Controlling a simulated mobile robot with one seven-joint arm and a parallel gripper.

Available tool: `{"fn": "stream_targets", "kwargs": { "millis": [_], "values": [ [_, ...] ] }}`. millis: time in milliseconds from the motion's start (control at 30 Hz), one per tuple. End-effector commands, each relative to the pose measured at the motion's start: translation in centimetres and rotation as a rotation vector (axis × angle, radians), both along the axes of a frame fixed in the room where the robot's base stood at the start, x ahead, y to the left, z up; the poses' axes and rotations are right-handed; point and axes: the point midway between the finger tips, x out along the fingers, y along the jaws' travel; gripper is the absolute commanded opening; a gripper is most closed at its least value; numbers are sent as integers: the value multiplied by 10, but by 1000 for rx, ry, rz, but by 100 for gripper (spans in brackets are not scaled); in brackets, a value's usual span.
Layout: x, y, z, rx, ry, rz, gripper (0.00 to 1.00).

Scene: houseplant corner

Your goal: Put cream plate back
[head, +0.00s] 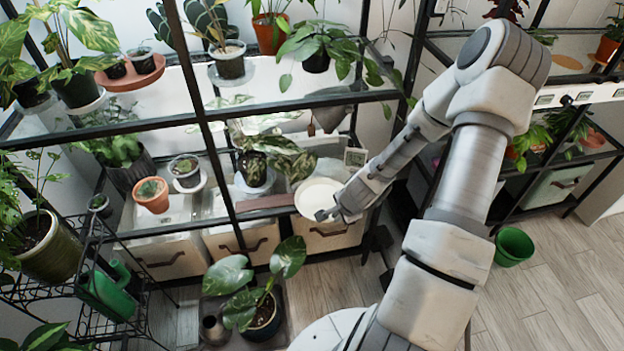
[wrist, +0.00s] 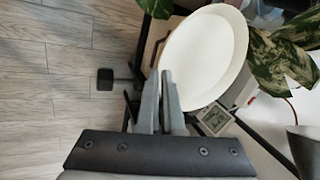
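The cream plate (head: 317,196) is round and shallow, with a raised rim. In the head view it is at the front edge of the low shelf, above a cream bin. My gripper (head: 327,214) is at its near right rim. In the wrist view the plate (wrist: 205,58) fills the upper middle, and my gripper (wrist: 158,73) has its fingers close together at the rim. One finger lies over the plate's inside and the other outside, so they look shut on the rim. Whether the plate's underside touches anything is hidden.
A small display meter (head: 355,157) stands close behind the plate; it also shows in the wrist view (wrist: 215,120). A leafy plant (head: 256,165) stands to the left. Black shelf posts are near my arm. A green pot (head: 514,246) stands on the open floor at right.

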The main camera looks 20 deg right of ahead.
Motion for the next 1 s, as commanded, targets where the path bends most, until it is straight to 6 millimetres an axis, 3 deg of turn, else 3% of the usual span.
{"fn": "stream_targets", "kwargs": {
  "millis": [433,533,1000],
  "values": [
    [0,-6,-4,-1,0,-60,0],
    [7,-8,-4,-1,0,-59,0],
    [107,-27,-3,-3,-2,-55,0]
  ]
}}
